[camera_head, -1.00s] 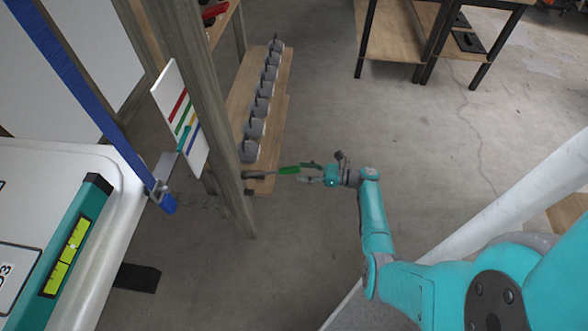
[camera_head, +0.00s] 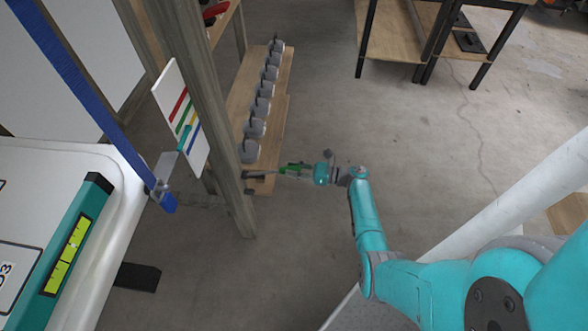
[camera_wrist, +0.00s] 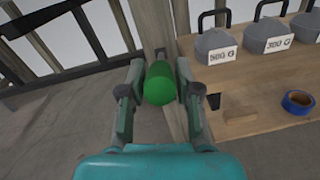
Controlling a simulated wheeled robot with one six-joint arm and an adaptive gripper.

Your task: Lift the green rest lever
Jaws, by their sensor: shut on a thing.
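The green rest lever (camera_wrist: 160,84) shows end-on in the wrist view, between the two fingers of my gripper (camera_wrist: 157,88). In the head view the green grip of the lever (camera_head: 285,170) sticks out to the right from the wooden post, on a grey rod. My gripper (camera_head: 297,170) reaches it from the right and is shut on the green grip. The lever lies about level in the head view. The fingers hide part of the grip there.
The wooden post (camera_head: 203,110) stands left of the lever. Several grey weights (camera_head: 256,127) stand on a wooden shelf (camera_head: 281,105) behind. A blue tape roll (camera_wrist: 298,102) lies on the shelf. A white board with coloured stripes (camera_head: 182,115) and a blue strap (camera_head: 85,100) are at left.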

